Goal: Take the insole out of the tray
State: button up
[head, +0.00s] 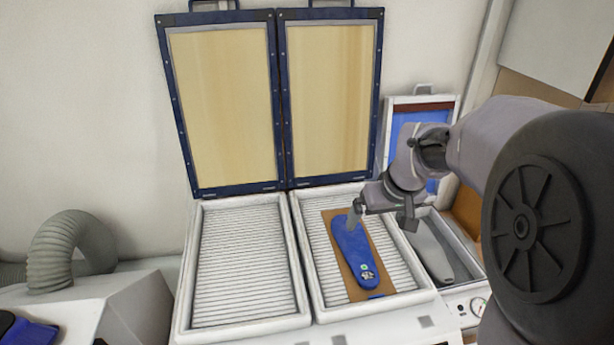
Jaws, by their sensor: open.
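A blue insole (352,248) lies lengthwise on a brown board (333,259) in the right ribbed tray (312,264). A small printed mark shows near its front end. My gripper (354,222) is open at the far end of the insole, with its fingers pointing down over it. From this view I cannot tell whether the fingers touch the insole.
The left ribbed tray (243,262) is empty. Two blue-framed lids (281,100) stand open behind the trays. A narrow tray with a grey insole-shaped piece (430,252) lies to the right, partly behind my arm. A grey hose (62,250) is at the left.

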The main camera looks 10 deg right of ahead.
send_near(357, 250)
jog(key=shift+w+d+f, duration=0.25)
jog(key=shift+w+f, duration=0.25)
jog(key=shift+w, duration=0.15)
jog(key=x, duration=0.6)
jog(key=shift+s+a+f, duration=0.25)
jog(key=shift+a+f, duration=0.05)
jog(key=shift+s+r, duration=0.1)
jog(key=shift+s, duration=0.1)
jog(key=shift+w+b, duration=0.1)
jog(key=shift+b, duration=0.25)
jog(key=c, duration=1.4)
